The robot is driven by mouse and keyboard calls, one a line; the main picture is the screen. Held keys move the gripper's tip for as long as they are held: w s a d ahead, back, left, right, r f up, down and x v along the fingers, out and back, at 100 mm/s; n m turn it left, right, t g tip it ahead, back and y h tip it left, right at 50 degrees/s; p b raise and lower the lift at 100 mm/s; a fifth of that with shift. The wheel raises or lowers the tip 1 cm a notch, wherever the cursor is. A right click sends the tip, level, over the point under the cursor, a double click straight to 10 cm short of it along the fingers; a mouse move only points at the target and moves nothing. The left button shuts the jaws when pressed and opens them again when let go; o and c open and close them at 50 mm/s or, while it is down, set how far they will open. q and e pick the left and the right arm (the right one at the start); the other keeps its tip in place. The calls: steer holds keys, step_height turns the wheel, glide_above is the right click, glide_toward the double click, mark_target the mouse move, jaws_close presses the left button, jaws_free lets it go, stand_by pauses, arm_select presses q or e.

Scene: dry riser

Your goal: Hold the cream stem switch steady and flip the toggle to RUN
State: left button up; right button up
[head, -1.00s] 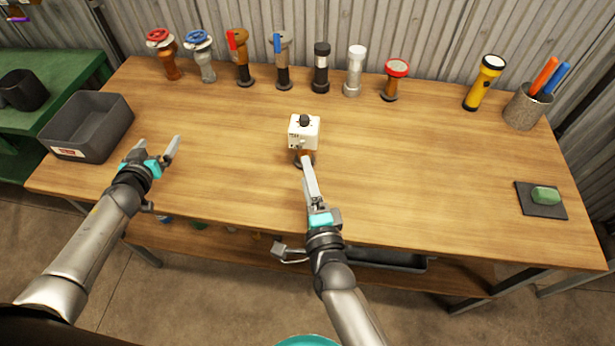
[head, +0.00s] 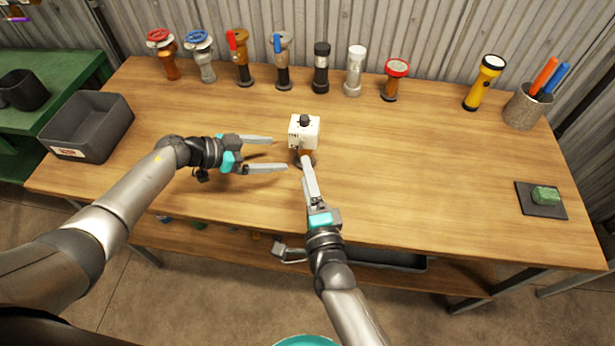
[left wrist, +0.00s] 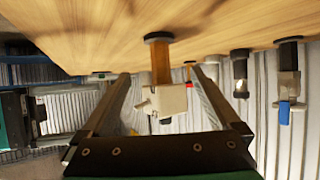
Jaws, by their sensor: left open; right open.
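The cream stem switch (head: 304,137) stands upright mid-table, a cream box on a brown stem with a dark base. A black toggle (head: 304,119) sits on its top; I cannot read its setting. My left gripper (head: 279,154) is open just left of the switch, fingers pointing right at it and apart from it. In the left wrist view, which is upside down, the box (left wrist: 172,99) and stem (left wrist: 160,62) appear between the open fingers. My right gripper (head: 307,163) is open in front of the switch, its fingers overlapping in the picture and partly hiding the stem; contact is unclear.
Several valves and capped fittings line the back edge, including a red-wheel valve (head: 160,40). A yellow flashlight (head: 484,82) and a pen cup (head: 524,108) stand back right. A grey bin (head: 88,127) is at left, a green block (head: 545,196) at right.

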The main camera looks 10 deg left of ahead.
mark_target(299, 153)
arm_select(q)
steer(key=shift+x, duration=4.65)
steer(key=c, duration=1.4)
steer(key=shift+o, duration=0.2)
